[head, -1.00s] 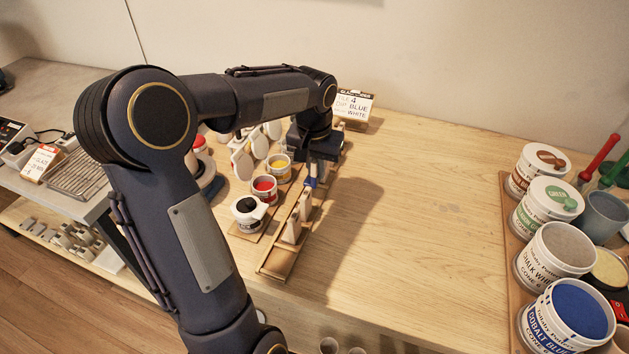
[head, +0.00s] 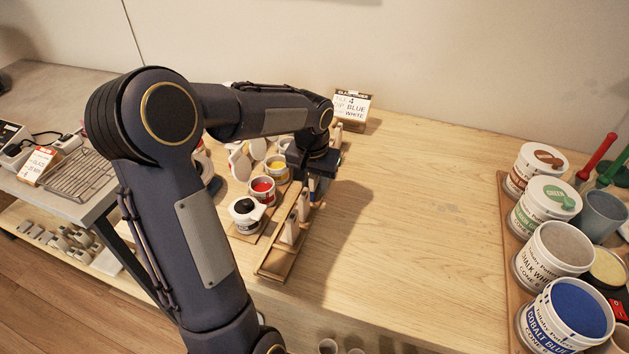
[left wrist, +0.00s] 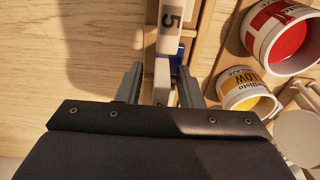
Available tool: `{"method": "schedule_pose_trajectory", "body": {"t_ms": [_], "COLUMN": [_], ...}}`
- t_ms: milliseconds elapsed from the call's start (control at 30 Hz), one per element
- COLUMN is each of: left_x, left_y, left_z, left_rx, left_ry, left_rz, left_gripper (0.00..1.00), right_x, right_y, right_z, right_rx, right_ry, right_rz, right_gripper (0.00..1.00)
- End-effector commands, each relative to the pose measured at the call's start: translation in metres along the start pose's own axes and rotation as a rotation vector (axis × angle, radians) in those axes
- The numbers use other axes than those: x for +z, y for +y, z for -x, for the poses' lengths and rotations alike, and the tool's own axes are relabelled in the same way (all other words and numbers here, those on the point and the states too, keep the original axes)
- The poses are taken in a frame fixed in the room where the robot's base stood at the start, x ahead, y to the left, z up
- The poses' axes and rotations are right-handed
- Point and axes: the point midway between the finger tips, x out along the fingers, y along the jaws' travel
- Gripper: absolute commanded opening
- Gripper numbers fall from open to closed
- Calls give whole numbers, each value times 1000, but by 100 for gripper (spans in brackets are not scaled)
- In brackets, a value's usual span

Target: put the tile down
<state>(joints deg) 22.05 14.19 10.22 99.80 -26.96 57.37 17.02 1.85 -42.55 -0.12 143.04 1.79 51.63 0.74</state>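My left gripper (head: 313,180) is low over the far half of a narrow wooden rack (head: 272,266) in the head view. In the left wrist view its two fingers (left wrist: 160,82) stand apart, with a gap on both sides of a pale upright tile (left wrist: 161,88) seen nearly edge-on between them. A patch of blue (left wrist: 180,58) shows by the fingertips; I cannot tell which tile it belongs to. A white tile marked 5 (left wrist: 171,30) stands just beyond the fingers. More pale tiles (head: 291,230) stand nearer along the rack. My right gripper is not in view.
Red (head: 262,188), yellow (head: 276,170) and black-topped (head: 246,212) glaze cups stand left of the rack. A card (head: 351,106) reading tile 4, blue, white stands behind. Large glaze tubs (head: 566,315) line the right edge. The middle of the table is clear.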

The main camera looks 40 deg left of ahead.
Motion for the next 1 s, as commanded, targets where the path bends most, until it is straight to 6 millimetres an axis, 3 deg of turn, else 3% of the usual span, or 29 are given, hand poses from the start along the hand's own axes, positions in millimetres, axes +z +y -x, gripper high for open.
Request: {"method": "schedule_pose_trajectory", "body": {"t_ms": [167,333,700,1000], "left_x": [0,-1,-1,4], "left_y": [0,0,0,2], "left_z": [1,14,91,124], "left_rx": [0,-1,1,6], "left_ry": [0,4,5,5], "left_rz": [0,0,0,-5], "left_gripper": [33,33,33,33], "right_x": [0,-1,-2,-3], "right_y": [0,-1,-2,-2], "right_z": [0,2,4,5], "right_rx": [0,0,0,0], "right_ry": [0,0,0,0], "right_rz": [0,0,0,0], "right_gripper": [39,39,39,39]}}
